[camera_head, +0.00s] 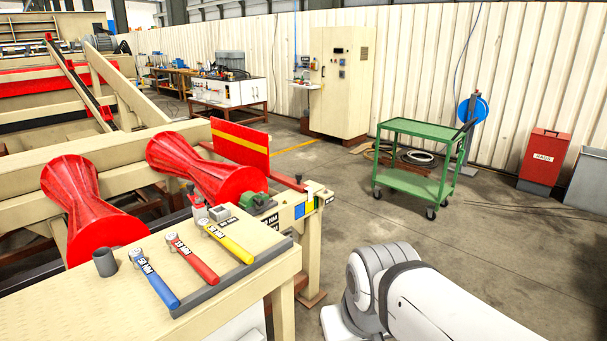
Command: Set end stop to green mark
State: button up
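A red upright plate with a yellow stripe (240,150), which looks like the end stop, stands across the end of the roller line, behind the right red roller. A beige beam (285,218) at the line's near end carries small coloured patches. A blue patch (299,211) and a yellow patch (309,207) show on it; a green mark cannot be made out surely at this size. A thin red bar (280,180) lies near the plate's foot. My white arm reaches in from the bottom right; my gripper is out of view.
A green cart (415,130) stands right of centre. Floor between is clear.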

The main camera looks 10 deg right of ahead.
aim_at(241, 145)
jog(key=z, duration=0.8)
jog(key=i, duration=2.75)
jog(key=u, duration=1.2)
jog(key=i, duration=0.45)
jog(key=u, duration=0.2)
